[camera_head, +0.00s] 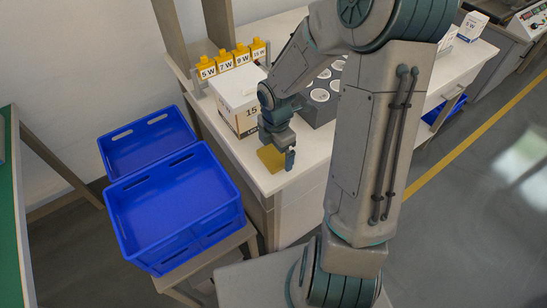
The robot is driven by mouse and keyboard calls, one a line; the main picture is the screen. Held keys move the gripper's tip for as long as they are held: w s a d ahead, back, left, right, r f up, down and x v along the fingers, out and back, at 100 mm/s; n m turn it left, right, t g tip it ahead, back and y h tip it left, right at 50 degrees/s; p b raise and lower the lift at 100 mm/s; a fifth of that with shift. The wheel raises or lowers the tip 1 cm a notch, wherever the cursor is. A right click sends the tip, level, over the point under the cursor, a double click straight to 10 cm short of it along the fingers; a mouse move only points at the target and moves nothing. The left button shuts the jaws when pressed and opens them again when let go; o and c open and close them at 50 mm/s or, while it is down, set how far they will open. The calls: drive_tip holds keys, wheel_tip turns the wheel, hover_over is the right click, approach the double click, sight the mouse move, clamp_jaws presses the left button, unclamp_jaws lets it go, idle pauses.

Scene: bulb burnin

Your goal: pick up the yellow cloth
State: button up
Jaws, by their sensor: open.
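The yellow cloth (268,158) is a small flat piece lying on the white workbench (305,179), close to its front left corner. My gripper (285,161) points down at the cloth's right side, its jaws open. One finger shows just right of the cloth; the other finger is hard to make out. I cannot tell whether the fingertips touch the cloth or the bench. Part of the cloth's upper edge is hidden behind my gripper.
A white box (236,98) marked 15 stands just behind the cloth. A grey holder (320,104) with round white-topped items is to the right. Yellow wattage tags (234,58) line the back. Blue crates (172,206) stand left of the bench, below its top.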

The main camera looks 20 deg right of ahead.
drive_tip(key=shift+f, duration=0.35)
drive_tip(key=c, duration=1)
drive_tip(key=shift+r, duration=0.1)
drive_tip(key=shift+r, duration=0.4)
drive_tip(key=r, duration=0.2)
drive_tip(key=d+r+p, duration=0.1)
drive_tip(key=r, duration=0.1)
drive_tip(key=shift+w, duration=0.1)
drive_tip(key=d+r, duration=0.2)
drive_tip(key=d, duration=0.1)
drive_tip(key=d+r+p, duration=0.1)
drive_tip(key=d+r, duration=0.1)
drive_tip(key=d, duration=0.2)
drive_tip(key=d+r, duration=0.2)
drive_tip(key=d, duration=0.1)
drive_tip(key=shift+w+d, duration=0.3)
drive_tip(key=shift+d, duration=0.05)
